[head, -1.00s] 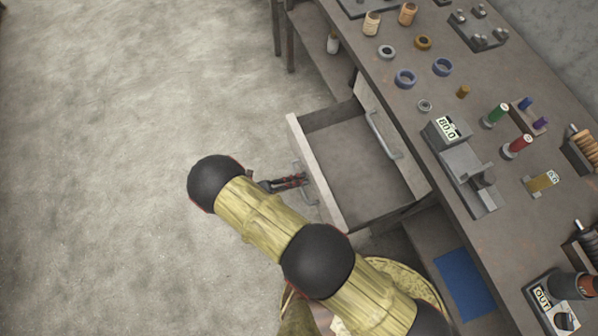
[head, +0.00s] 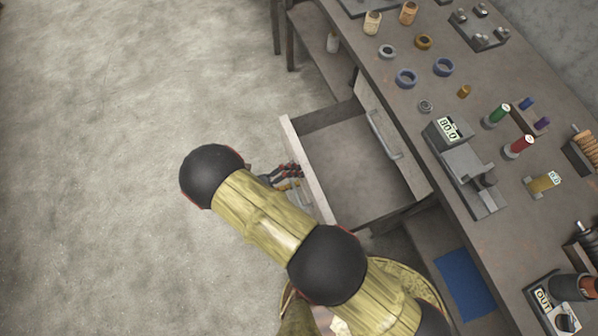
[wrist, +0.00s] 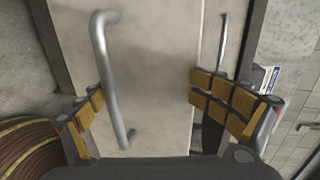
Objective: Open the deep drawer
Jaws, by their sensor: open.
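The deep drawer (head: 360,175) is pulled well out from under the bench, and its inside is empty. Its pale front panel (head: 308,172) faces left in the head view. In the wrist view, its grey bar handle (wrist: 108,80) runs up the panel (wrist: 160,60), between my open fingers and closer to the left one. My gripper (wrist: 152,100) is open around the handle, with a wide gap on the right side. In the head view my gripper (head: 287,177) is at the drawer front, partly hidden by my arm.
A shut drawer with a bar handle (head: 383,135) sits above the open one. The bench top (head: 400,120) carries spools, rings and a gauge block (head: 460,165). A blue mat (head: 465,284) lies on the lower shelf. The floor (head: 100,120) at left is clear.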

